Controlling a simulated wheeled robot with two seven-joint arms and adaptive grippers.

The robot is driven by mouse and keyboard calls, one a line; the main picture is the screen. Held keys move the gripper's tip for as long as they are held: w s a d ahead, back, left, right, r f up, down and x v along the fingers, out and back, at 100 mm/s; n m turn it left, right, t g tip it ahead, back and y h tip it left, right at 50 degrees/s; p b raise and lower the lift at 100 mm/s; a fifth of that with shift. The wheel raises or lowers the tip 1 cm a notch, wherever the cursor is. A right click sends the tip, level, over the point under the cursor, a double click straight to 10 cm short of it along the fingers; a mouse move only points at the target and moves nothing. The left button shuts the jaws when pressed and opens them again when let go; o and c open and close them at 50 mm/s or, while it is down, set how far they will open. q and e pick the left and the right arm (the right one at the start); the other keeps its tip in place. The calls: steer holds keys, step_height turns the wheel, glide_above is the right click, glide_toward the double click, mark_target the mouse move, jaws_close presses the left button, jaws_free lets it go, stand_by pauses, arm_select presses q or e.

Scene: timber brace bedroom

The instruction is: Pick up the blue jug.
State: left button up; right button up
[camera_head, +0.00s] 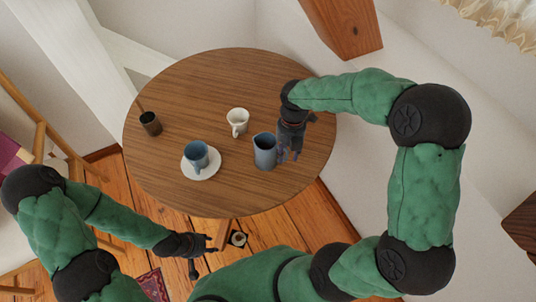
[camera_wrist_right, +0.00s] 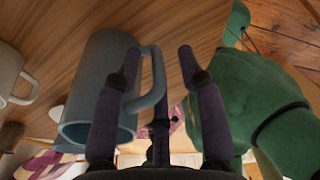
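The blue jug (camera_head: 265,152) stands on the round wooden table, right of the middle. Its body (camera_wrist_right: 98,75) and handle (camera_wrist_right: 158,80) fill the left and middle of the right wrist view. My right gripper (camera_head: 289,154) is low over the table, right beside the jug on its handle side. In the wrist view the right gripper (camera_wrist_right: 160,56) is open, its fingers spread with the handle between them. One finger overlaps the jug's edge; whether it touches is unclear. My left gripper (camera_head: 203,246) is empty with fingers apart, below the table's near edge.
The round table (camera_head: 210,85) also carries a white mug (camera_head: 237,122), a blue cup (camera_head: 196,155) on a white saucer (camera_head: 212,172), and a dark brown cup (camera_head: 150,123). A timber brace (camera_head: 345,25) stands behind. The table's far part is clear.

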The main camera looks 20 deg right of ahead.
mark_target(288, 149)
jaws_close()
steer(key=shift+r, duration=0.1)
steer(key=shift+r+p, duration=0.65)
steer(key=shift+r, duration=0.8)
steer(key=s+a+r+p, duration=0.5)
steer(key=a+r, duration=0.5)
steer(key=a, duration=0.2)
steer(key=shift+s+p, duration=0.4)
steer(key=shift+s, duration=0.5)
